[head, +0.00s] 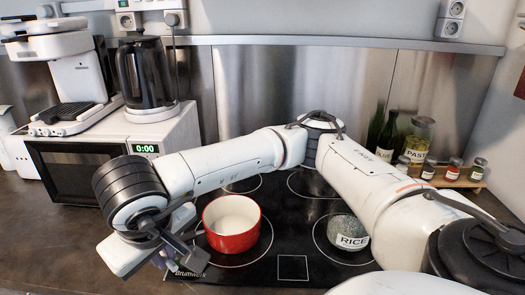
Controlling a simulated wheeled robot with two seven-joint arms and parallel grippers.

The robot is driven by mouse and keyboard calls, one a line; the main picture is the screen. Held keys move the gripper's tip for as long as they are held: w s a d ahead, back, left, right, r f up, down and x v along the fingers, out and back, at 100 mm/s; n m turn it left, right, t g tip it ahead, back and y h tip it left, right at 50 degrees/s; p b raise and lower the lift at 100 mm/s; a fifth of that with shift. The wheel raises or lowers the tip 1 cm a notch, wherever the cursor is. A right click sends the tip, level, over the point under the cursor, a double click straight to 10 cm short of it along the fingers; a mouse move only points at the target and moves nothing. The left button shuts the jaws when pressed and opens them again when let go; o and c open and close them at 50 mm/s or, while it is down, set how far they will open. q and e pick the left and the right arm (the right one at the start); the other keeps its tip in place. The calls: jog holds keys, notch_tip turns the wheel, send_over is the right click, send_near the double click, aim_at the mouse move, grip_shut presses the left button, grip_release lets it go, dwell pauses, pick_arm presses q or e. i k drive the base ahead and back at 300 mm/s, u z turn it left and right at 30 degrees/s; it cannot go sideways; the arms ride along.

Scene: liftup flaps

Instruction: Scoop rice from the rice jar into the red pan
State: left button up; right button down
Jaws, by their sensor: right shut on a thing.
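The red pan (222,243), with a pale inside, stands upright on the black cooktop left of centre. The rice jar (351,241), clear and labelled RICE, stands on the cooktop to its right, partly covered by my right arm. My right gripper (190,255) is just left of the pan, low over the cooktop's front left. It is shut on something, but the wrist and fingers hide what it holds. No scoop can be made out. My left gripper is out of view.
My right arm arches across the cooktop (292,268). A microwave (68,172) carries a coffee machine (80,80) and a kettle (143,72) at the left. Bottles (388,134), a pasta jar (418,140) and small spice jars (453,168) stand back right.

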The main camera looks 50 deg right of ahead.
aim_at(350, 225)
jog(key=u, duration=0.9)
jog(key=k, duration=0.8)
jog(key=z, duration=1.45)
